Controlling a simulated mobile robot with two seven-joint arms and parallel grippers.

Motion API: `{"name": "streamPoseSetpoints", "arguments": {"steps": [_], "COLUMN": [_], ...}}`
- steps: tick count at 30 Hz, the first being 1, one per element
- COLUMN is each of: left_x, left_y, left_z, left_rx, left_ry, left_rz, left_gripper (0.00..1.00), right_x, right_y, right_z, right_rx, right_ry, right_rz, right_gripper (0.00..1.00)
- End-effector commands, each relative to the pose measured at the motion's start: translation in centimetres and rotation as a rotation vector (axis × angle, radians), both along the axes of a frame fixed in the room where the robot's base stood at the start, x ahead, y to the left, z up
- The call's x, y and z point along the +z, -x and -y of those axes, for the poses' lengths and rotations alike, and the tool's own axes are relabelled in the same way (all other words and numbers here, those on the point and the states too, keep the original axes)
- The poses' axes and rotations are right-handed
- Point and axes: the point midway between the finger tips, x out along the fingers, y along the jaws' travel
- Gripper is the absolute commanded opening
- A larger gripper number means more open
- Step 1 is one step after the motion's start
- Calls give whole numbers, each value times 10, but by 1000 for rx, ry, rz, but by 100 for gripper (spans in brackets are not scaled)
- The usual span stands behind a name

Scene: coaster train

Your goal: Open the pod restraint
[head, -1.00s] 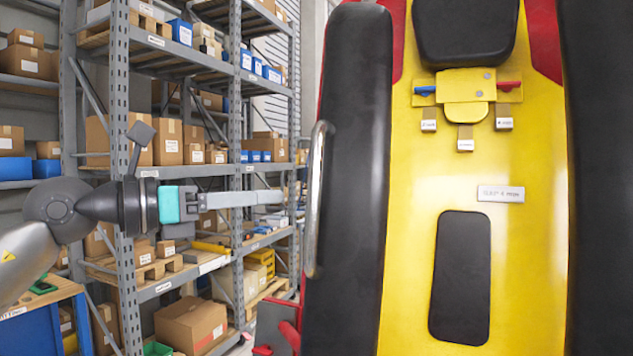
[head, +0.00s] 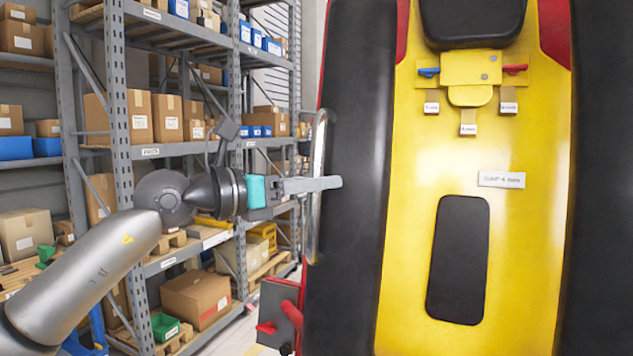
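The pod restraint is a large black padded bar (head: 345,100) along the left side of the yellow pod seat (head: 410,220); a similar dark pad (head: 607,200) runs along the right. A grey metal grab handle (head: 314,232) stands upright on the left pad's outer side. My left gripper (head: 335,183) points right, and its fingers cross in front of the handle's middle, with the tips over the black pad. I cannot tell whether they touch the handle or straddle it, nor the gap between them. My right gripper is not in view.
The seat carries a yellow latch plate (head: 470,68) with a blue lever and a red lever and small tags, and a label plate (head: 501,179) below. A grey box with a red lever (head: 267,328) is low at left. Shelving with cartons (head: 117,110) stands behind my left arm.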

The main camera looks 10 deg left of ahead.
Motion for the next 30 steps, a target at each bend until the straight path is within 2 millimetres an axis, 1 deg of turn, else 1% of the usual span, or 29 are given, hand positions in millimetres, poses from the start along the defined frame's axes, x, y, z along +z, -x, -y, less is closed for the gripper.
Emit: {"name": "streamPoseSetpoints", "arguments": {"steps": [1,7,8,9,30], "left_x": [0,0,0,0,0], "left_y": [0,0,0,0,0], "left_z": [0,0,0,0,-1], "left_rx": [0,0,0,0,1], "left_ry": [0,1,1,1,0], "left_rz": [0,-1,-1,-1,-1], "left_gripper": [27,5,1,0,0], "right_x": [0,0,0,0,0], "right_y": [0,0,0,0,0], "right_z": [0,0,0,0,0], "right_rx": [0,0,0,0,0], "right_ry": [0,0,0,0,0], "right_rz": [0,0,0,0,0], "right_gripper": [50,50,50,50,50]}}
